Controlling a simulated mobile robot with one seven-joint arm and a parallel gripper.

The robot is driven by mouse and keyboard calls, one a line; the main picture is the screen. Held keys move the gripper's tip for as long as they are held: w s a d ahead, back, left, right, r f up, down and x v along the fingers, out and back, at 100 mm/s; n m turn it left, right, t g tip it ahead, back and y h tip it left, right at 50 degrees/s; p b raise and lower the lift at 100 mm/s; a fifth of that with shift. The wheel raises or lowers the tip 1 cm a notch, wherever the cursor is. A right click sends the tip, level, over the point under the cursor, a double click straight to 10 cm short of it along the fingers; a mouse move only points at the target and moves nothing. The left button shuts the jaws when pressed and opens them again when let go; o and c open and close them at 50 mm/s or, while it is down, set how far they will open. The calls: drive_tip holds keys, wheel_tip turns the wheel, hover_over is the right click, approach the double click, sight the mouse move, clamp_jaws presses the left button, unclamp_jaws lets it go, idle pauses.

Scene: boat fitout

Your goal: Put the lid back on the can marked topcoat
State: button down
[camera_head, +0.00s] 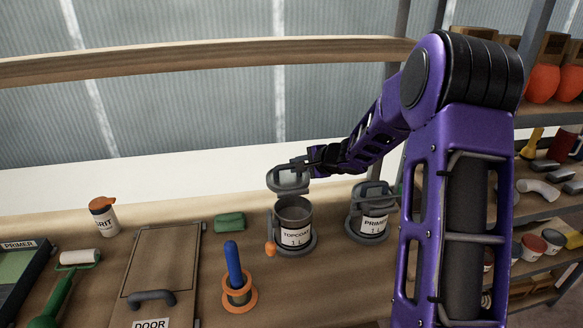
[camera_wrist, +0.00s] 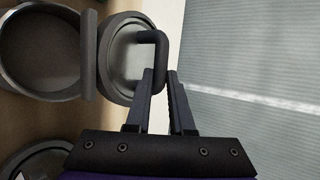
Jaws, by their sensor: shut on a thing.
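The can marked topcoat (camera_head: 295,232) stands upright and uncovered on the workbench, in a dark ring base. Its open mouth also shows at the left of the wrist view (camera_wrist: 40,50). My gripper (camera_head: 305,165) is shut on the handle of a grey round lid (camera_head: 288,184), and the fingers pinch the dark bent handle in the wrist view (camera_wrist: 160,75). The lid (camera_wrist: 124,50) is held above and slightly behind the can's mouth in the head view, apart from the rim as far as I can tell. The inside of the can looks grey.
The primer can (camera_head: 371,215), with its lid on, stands to the right. An orange-tipped tool hangs at the topcoat can's left side. A blue-handled tool (camera_head: 234,265) in an orange ring, a green block (camera_head: 229,222) and a door panel (camera_head: 155,260) lie left.

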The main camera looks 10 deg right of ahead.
drive_tip(key=s+r, duration=0.4)
drive_tip(key=s, duration=0.4)
approach(294, 190)
drive_tip(key=shift+b+x, duration=0.4)
drive_tip(key=shift+x, duration=2.25)
drive_tip(key=shift+s+f, duration=0.1)
drive_tip(key=shift+p, duration=0.4)
drive_tip(key=shift+f, duration=0.4)
drive_tip(key=shift+c, duration=1.1)
unclamp_jaws()
